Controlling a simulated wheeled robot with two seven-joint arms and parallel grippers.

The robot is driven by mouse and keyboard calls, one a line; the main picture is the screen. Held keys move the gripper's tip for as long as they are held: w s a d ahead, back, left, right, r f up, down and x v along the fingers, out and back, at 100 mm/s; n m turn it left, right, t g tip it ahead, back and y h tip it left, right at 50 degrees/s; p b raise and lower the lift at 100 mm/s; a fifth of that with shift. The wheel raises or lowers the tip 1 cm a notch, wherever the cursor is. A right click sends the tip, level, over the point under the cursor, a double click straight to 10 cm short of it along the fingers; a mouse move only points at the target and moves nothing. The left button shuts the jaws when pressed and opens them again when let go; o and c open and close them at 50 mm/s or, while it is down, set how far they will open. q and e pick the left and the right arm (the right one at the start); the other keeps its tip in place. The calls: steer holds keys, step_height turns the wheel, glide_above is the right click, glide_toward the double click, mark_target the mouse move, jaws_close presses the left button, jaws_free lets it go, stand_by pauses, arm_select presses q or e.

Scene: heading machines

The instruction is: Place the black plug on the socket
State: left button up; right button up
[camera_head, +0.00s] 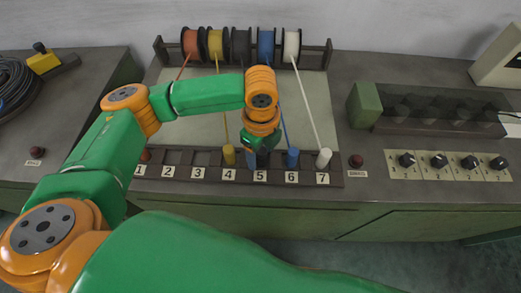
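My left arm reaches in from the left, and my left gripper (260,156) points down at the row of numbered sockets, over the one labelled 5. A dark shape shows at its fingertips. I cannot tell whether this is the black plug, the fingers or the socket opening, nor whether the fingers are open or shut. The socket strip (200,173) runs along the front of the console, labelled 1 to 7. The black spool (241,45) stands in the rack at the back. Its cable is hidden behind my arm. My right gripper is not in view.
A yellow plug (228,155) stands at 4, a blue plug (292,157) at 6 and a white plug (324,158) at 7, close around the gripper. Their taut cables run back to spools. A red plug (145,155) is at 1. Knobs (438,160) are at the right.

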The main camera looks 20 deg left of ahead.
mark_target(261, 150)
arm_select(q)
step_height(261, 150, up, 12)
steer(key=shift+r, duration=0.2)
stand_by(0.6)
